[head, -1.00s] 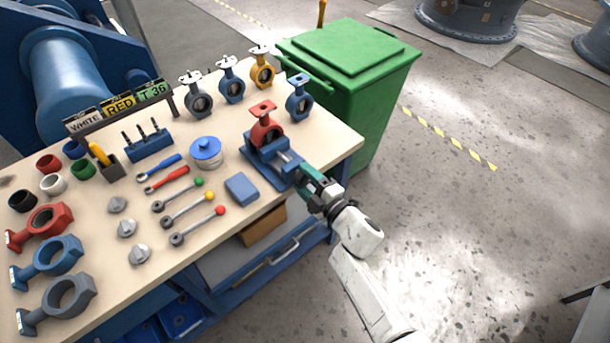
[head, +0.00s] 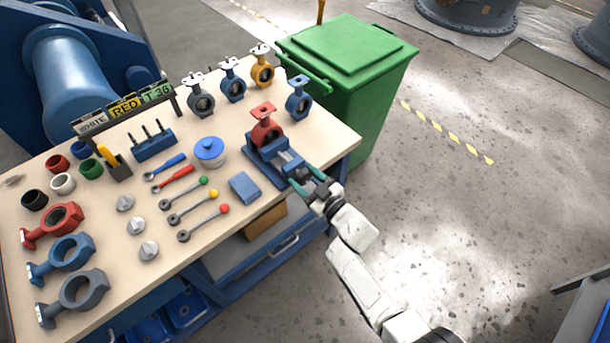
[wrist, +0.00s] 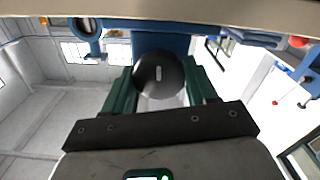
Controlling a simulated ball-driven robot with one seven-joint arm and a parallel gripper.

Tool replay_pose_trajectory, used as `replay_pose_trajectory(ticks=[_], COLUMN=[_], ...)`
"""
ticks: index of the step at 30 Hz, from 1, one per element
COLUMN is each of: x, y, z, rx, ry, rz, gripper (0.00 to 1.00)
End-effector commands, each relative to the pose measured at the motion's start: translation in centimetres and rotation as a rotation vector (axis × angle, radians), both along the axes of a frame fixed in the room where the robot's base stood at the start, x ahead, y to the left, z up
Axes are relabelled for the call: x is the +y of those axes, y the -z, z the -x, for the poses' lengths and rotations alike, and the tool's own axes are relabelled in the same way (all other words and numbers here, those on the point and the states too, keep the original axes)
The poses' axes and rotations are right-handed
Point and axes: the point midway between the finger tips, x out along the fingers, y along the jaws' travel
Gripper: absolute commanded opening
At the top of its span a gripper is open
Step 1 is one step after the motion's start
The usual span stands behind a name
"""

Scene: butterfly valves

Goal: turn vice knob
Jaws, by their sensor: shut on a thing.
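The blue vice (head: 283,158) stands at the right front edge of the workbench and holds a red valve body (head: 266,130) upright in its jaws. Its dark round knob (wrist: 158,74) shows in the wrist view, with a light slot mark in the middle, facing my palm. My gripper (head: 309,184) is at the vice's front end; it also shows in the wrist view (wrist: 160,92). Its green fingers lie on either side of the knob and are shut on it. In the head view the fingers largely hide the knob.
A blue block (head: 244,187) lies on the workbench (head: 225,215) left of the vice. Several wrenches, a blue-lidded pot (head: 209,152) and valve parts cover the bench. A green bin (head: 345,75) stands behind right. The floor to the right is clear.

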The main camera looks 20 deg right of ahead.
Motion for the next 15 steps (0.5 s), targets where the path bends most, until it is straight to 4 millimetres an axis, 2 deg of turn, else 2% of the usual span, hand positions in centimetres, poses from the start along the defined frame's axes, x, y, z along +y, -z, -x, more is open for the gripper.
replay_pose_trajectory(ticks=[6, 15], x=[0.15, 0.02], y=[-0.13, -0.14], z=[0.04, -0.06], rx=[0.059, 0.116], ry=[-0.005, -0.003], rz=[-0.18, -0.359], gripper=[0.27, 0.26])
